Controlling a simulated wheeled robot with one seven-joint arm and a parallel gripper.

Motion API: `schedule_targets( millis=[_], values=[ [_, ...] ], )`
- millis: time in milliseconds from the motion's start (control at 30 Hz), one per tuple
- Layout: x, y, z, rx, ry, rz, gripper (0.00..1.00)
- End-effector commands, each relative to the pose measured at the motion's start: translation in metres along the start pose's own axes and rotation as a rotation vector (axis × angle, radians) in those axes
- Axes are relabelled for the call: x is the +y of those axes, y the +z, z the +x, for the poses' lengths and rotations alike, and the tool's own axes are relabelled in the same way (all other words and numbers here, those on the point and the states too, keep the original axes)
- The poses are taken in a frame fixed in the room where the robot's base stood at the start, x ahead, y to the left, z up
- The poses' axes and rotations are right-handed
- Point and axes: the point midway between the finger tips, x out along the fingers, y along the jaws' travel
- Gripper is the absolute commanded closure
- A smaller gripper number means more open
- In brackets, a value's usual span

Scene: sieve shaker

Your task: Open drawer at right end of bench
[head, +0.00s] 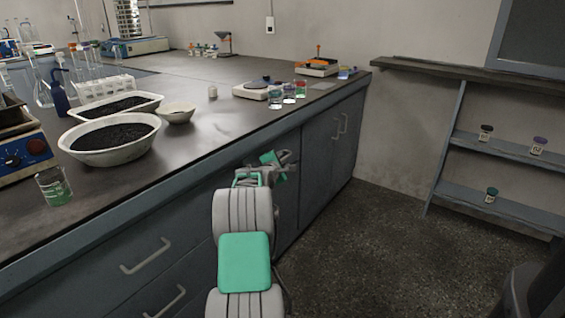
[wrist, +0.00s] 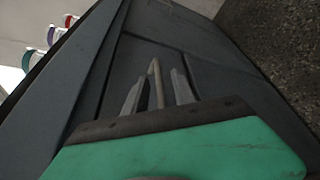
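The bench drawer front (wrist: 168,30) at my gripper is a dark grey panel in the wrist view, with seams around it. A slim metal handle bar (wrist: 155,82) stands out from it. My gripper (wrist: 159,85) is open, with one finger on each side of the bar. Narrow gaps show between the bar and the fingers, so it does not look gripped. In the head view my gripper (head: 287,157) is at the bench front, below the worktop edge, and hides the handle and much of that drawer front. No opening gap shows at the drawer.
Two cupboard doors with upright handles (head: 340,125) are to the right of my gripper. Other drawers with handles (head: 146,256) are at the left. Jars, a scale and bowls of dark grains (head: 108,157) stand on the worktop (head: 200,115).

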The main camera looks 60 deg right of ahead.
Motion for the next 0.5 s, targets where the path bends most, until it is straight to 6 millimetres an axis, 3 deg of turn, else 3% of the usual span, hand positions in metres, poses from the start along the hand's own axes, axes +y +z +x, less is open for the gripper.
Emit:
schedule_targets(
  millis=[100,500],
  values=[
    [-0.0002,0.0014,0.0000,-0.001,-0.001,0.001,0.68],
    [-0.0003,0.0012,-0.0002,-0.001,-0.001,0.001,1.00]
  ],
)
